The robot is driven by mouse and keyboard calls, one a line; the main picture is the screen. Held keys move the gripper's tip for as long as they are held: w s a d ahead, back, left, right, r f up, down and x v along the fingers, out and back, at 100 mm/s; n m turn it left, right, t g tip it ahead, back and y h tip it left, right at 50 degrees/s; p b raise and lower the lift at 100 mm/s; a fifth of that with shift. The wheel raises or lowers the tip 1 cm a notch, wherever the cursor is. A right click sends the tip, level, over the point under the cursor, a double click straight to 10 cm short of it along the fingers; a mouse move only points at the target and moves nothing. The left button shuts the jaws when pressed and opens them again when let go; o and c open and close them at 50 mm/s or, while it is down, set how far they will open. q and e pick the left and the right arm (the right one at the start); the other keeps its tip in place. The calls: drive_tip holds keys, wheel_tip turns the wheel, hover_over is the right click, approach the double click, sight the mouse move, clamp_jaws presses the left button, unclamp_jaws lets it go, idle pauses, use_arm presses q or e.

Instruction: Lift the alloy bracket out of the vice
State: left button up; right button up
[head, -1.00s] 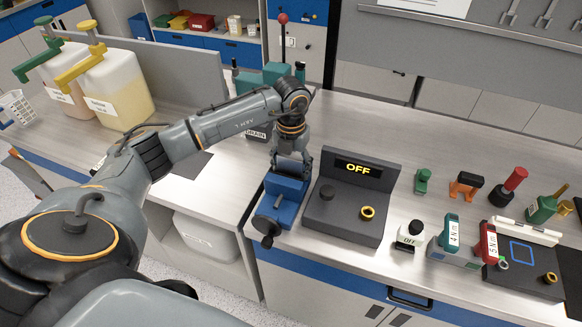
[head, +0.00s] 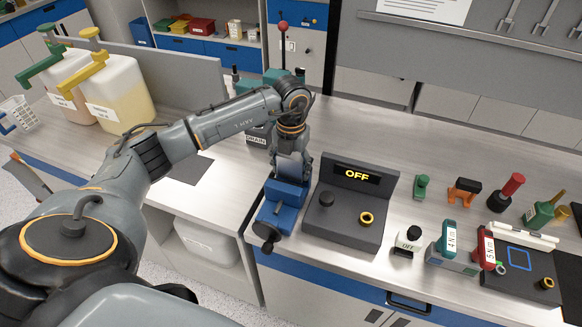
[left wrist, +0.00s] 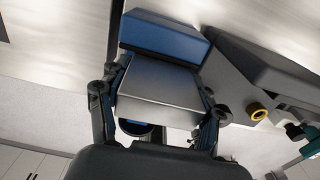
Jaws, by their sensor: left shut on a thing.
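The blue vice (head: 275,217) stands at the front edge of the bench, its dark handle toward me. It also shows in the left wrist view (left wrist: 163,38). The alloy bracket (left wrist: 160,88) is a plain grey metal piece filling the space between my left fingers. In the head view the bracket (head: 290,168) shows as a small grey face at the top of the vice. My left gripper (head: 293,158) points down over the vice, shut on the bracket. I cannot tell whether the bracket's lower end is clear of the jaws. My right gripper is not in view.
A dark control box (head: 345,215) reading OFF stands close to the right of the vice. A teal machine with a red-knobbed lever (head: 282,28) is behind my arm. Bench between them is clear.

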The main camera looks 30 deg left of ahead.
sight(291, 158)
use_arm(q)
drive_tip(key=shift+r+p, duration=0.95)
drive_tip(key=shift+r, duration=0.85)
